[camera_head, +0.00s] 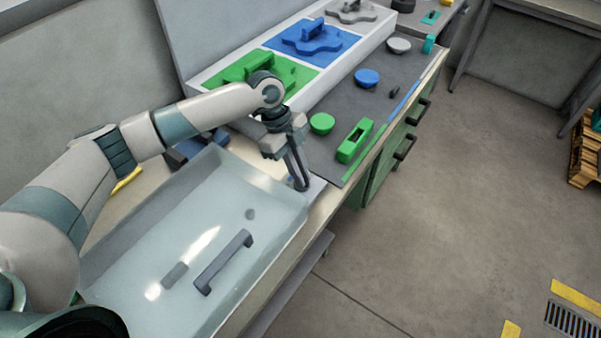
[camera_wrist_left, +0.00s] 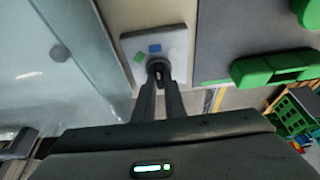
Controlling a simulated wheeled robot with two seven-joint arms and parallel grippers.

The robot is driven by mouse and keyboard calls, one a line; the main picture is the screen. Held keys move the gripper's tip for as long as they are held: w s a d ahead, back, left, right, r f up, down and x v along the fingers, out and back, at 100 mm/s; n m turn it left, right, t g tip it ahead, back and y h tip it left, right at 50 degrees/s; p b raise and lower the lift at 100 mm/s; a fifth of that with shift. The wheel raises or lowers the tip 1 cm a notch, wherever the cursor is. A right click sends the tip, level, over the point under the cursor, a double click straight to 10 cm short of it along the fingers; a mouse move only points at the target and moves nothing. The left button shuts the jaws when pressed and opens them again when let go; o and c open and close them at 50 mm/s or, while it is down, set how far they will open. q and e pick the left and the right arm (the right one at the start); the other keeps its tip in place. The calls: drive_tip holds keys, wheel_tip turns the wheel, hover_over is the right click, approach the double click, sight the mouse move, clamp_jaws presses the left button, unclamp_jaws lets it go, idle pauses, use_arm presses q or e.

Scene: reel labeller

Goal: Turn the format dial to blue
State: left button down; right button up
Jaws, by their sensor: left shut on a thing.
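The format dial's pale plate (camera_wrist_left: 134,76) shows in the left wrist view, with a green mark at left, a blue mark in the middle and a faint pale mark at right. Its dark knob (camera_wrist_left: 157,66) sits between my left fingertips (camera_wrist_left: 160,80), which are shut on it. In the head view my left gripper (camera_head: 300,184) reaches down onto the plate (camera_head: 317,188) at the bench edge. The fingers hide most of the knob, and I cannot tell which mark it points at. My right gripper is not in view.
A glassy cover (camera_head: 150,250) with a dark handle (camera_head: 223,262) lies left of the dial. A dark mat holds a green block (camera_head: 354,141), a green knob (camera_head: 321,123) and a blue knob (camera_head: 367,78). Green, blue and grey panels stand behind.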

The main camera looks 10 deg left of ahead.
use_arm(q)
drive_tip(key=c, duration=1.8)
unclamp_jaws()
